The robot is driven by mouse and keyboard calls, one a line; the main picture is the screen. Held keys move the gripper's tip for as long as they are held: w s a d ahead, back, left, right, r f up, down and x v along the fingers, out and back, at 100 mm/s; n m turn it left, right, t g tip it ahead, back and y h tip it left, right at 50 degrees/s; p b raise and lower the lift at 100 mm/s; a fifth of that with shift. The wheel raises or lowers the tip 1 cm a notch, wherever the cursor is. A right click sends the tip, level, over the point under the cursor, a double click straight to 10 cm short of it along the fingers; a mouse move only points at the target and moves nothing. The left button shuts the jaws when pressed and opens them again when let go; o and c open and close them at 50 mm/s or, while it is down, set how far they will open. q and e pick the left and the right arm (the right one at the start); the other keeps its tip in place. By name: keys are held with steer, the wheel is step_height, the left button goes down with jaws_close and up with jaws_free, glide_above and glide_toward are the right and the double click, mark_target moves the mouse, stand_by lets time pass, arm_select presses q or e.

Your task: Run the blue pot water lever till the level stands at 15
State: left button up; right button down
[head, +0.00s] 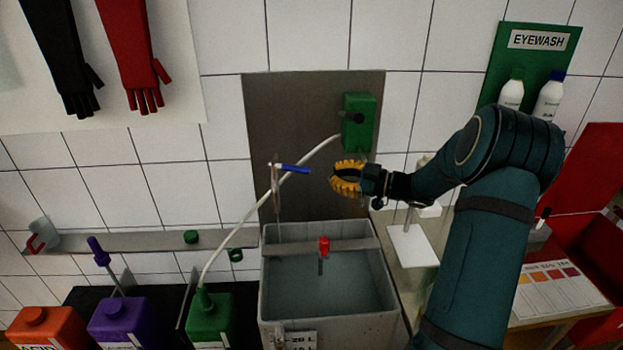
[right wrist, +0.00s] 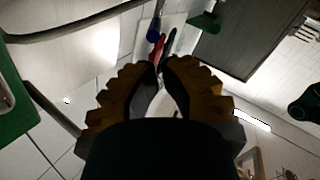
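A blue lever (head: 293,168) sticks out to the right from the top of a slim metal tap (head: 276,190), above the back left of a grey basin (head: 345,335). Water (head: 325,290) stands in the basin; I cannot read any level. A red-capped piece (head: 323,245) sits at the bar across the basin. My right gripper (head: 334,181), with yellow fingers, is to the right of the blue lever's tip, apart from it. In the right wrist view its fingertips (right wrist: 160,66) come together with nothing visibly held. My left gripper is out of view. No blue pot shows.
A green box (head: 358,122) with a dark knob is on the wall panel above my gripper. Purple (head: 122,322) and orange (head: 48,330) containers stand left. A white plate (head: 413,246) lies right.

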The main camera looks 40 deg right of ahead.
mark_target(296, 171)
steer(key=s+a+r+n+t+h+b, duration=0.1)
steer(key=s+a+n+h+b, duration=0.2)
steer(key=a+n+b, duration=0.45)
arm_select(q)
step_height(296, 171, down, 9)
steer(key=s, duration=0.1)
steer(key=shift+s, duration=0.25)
arm_select(e)
steer(key=w, duration=1)
steer(key=shift+w+d+f+n, duration=0.3)
steer(key=shift+w+n, duration=0.05)
steer(key=shift+n, duration=0.1)
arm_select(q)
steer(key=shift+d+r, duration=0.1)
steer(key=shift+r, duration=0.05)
